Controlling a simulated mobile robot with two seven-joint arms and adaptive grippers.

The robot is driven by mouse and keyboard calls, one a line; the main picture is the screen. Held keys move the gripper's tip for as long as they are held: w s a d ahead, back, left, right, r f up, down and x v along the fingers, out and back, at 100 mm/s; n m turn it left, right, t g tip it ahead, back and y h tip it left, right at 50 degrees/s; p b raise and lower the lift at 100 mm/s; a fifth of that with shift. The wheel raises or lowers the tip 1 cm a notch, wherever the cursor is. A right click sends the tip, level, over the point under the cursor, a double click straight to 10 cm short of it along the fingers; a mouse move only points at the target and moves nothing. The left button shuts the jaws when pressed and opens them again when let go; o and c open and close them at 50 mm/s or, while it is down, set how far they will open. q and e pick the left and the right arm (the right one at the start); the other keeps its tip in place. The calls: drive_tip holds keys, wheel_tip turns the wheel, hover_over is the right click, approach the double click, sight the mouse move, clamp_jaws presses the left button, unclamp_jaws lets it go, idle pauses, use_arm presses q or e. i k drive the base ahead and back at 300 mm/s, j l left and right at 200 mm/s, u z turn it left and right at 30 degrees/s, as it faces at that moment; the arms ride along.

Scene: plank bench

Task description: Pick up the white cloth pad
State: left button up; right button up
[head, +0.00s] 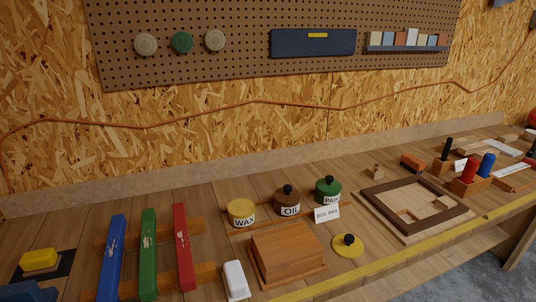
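The white pad (235,280) lies on the plank bench (215,233) at the bottom middle of the head view. It is a small white block shape with rounded edges, set just left of a wooden box (288,253). Its near end is close to the bottom edge of the picture. Nothing is seen touching it from above. Neither of my grippers is in view.
Red (183,247), green (148,254) and blue (112,258) bars rest on wooden rails left of the pad. Behind the box stand WAX (241,212), OIL (288,201) and PAINT (327,191) tins. A yellow lid (347,246) lies right. A yellow strip (400,256) runs along the front edge.

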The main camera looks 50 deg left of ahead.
sight(236, 283)
drive_tip(key=u, duration=1.75)
